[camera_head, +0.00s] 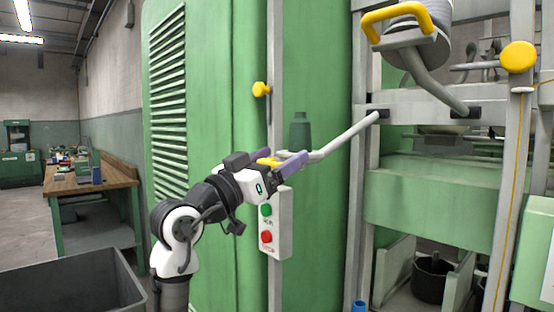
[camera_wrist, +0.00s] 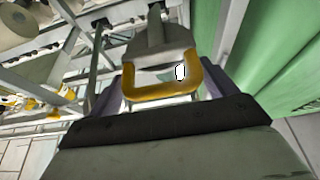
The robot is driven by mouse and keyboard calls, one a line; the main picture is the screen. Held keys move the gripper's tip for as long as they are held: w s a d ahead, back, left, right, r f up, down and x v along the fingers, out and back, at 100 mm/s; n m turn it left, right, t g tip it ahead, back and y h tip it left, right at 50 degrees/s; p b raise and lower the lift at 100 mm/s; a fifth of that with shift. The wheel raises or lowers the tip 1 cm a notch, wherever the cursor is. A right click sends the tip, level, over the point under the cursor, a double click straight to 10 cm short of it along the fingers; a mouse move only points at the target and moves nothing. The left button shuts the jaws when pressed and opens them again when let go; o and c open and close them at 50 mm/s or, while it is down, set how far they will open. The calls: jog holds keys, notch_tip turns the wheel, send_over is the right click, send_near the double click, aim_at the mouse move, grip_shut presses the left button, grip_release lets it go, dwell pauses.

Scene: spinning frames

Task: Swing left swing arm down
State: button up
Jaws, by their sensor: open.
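The left swing arm (camera_head: 345,137) is a pale grey bar. It runs from the machine frame down and leftwards to a flat end plate with a yellow handle (camera_head: 267,161). A dark green bottle-shaped piece (camera_head: 300,133) stands upright over that end. My gripper (camera_head: 284,161) is open at the handle. In the wrist view, the U-shaped yellow handle (camera_wrist: 165,92) lies between the two purple fingers, which are spread to either side. Contact cannot be told. The second swing arm (camera_head: 430,75) is at upper right, with its yellow handle (camera_head: 405,14) and a grey cylinder raised high.
A green cabinet (camera_head: 220,110) stands close behind my arm. A button box (camera_head: 272,222) with green and red buttons hangs just below my gripper. A yellow knob (camera_head: 261,89) is above. A dark bin (camera_head: 70,285) and a workbench (camera_head: 110,172) are at left.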

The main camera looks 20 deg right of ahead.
jog(key=b+v, duration=0.3)
jog(key=v, duration=1)
jog(key=shift+a+f, duration=0.15)
jog(key=shift+a, duration=0.1)
